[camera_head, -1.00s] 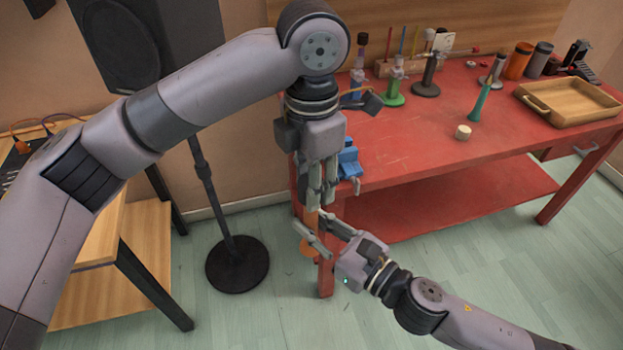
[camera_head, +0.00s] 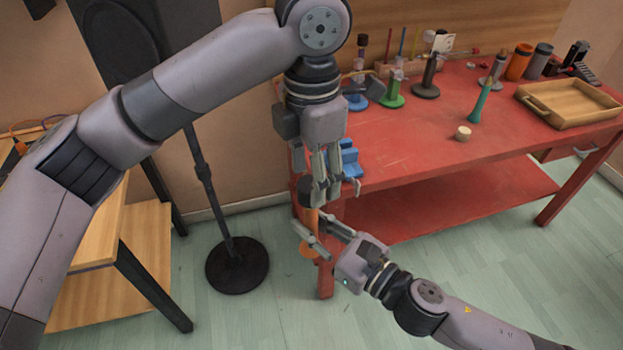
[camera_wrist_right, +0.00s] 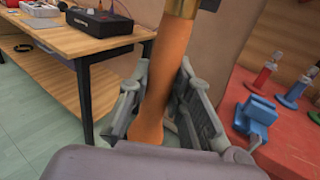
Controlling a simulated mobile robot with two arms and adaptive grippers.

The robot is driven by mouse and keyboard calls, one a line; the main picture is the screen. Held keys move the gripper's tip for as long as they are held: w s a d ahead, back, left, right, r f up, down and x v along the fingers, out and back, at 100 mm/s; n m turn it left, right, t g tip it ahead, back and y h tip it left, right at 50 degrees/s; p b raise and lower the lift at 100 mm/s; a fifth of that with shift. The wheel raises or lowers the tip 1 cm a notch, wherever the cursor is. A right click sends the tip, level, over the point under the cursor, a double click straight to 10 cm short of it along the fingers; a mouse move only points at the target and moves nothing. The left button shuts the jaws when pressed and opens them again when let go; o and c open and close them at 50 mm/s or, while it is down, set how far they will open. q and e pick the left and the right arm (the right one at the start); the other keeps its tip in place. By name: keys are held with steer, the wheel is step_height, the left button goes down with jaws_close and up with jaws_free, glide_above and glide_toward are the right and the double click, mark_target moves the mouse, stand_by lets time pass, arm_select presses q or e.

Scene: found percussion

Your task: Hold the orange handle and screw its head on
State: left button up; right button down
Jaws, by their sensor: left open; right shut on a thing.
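The orange handle (camera_head: 313,221) stands roughly upright, with a flared lower end. My right gripper (camera_head: 318,233) is shut on it, below and in front of the red workbench's left end. The right wrist view shows the handle (camera_wrist_right: 157,85) between the fingers, with a brass collar (camera_wrist_right: 183,8) at its upper end. A dark, rounded piece (camera_head: 306,189), which looks like the head, shows at the handle's top. My left gripper (camera_head: 322,183) is open just above and around it, pointing down. Its fingers partly hide the piece, so I cannot tell how it is seated.
A blue holder (camera_head: 349,160) sits at the red workbench's (camera_head: 420,145) near left corner, close to my left gripper. Green (camera_head: 392,98) and dark stands, a pale cylinder (camera_head: 463,133) and a wooden tray (camera_head: 565,101) are farther along. A black speaker stand (camera_head: 237,265) stands left.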

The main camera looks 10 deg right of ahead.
arm_select(q)
step_height(320, 180, up, 2)
steer(key=shift+r, duration=0.15)
steer(key=shift+c, duration=0.2)
